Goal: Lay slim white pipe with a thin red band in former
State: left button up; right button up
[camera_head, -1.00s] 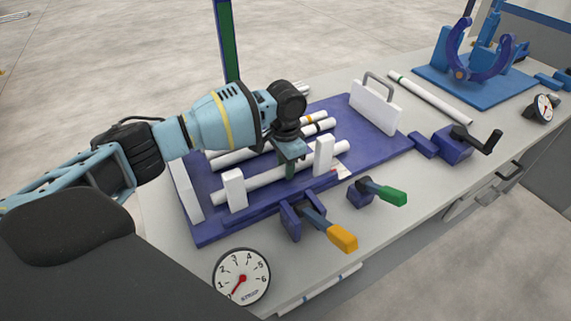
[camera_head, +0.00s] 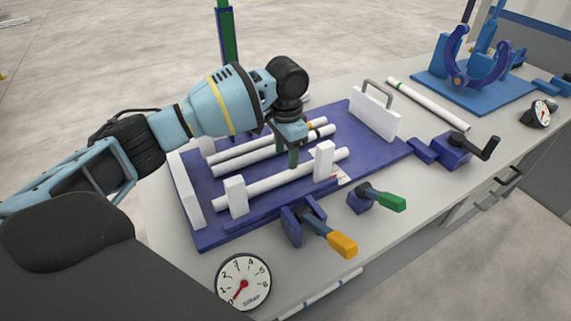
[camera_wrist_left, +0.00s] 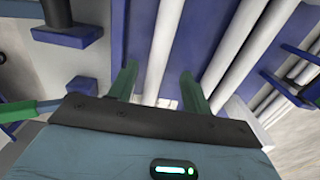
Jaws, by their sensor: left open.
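The former is a blue tray (camera_head: 208,234) with white upright posts (camera_head: 237,195) along its front. A slim white pipe (camera_head: 280,182) lies at the front of the tray, beside the posts. No red band can be made out on it; part may be hidden. My left gripper (camera_head: 291,158) is open just above and behind this pipe, holding nothing. In the left wrist view the open fingers (camera_wrist_left: 158,88) straddle the line of a white pipe (camera_wrist_left: 160,45), apart from it. My right gripper is not in view.
Further white pipes (camera_head: 243,160) lie behind in the tray, one end with a black band. A green-banded pipe (camera_head: 430,104) lies on the table. Clamps with yellow (camera_head: 342,243) and green (camera_head: 391,202) handles and a gauge (camera_head: 243,281) stand in front.

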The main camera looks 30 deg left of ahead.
aim_at(286, 173)
pick_arm(q)
jog(key=shift+r, duration=2.55)
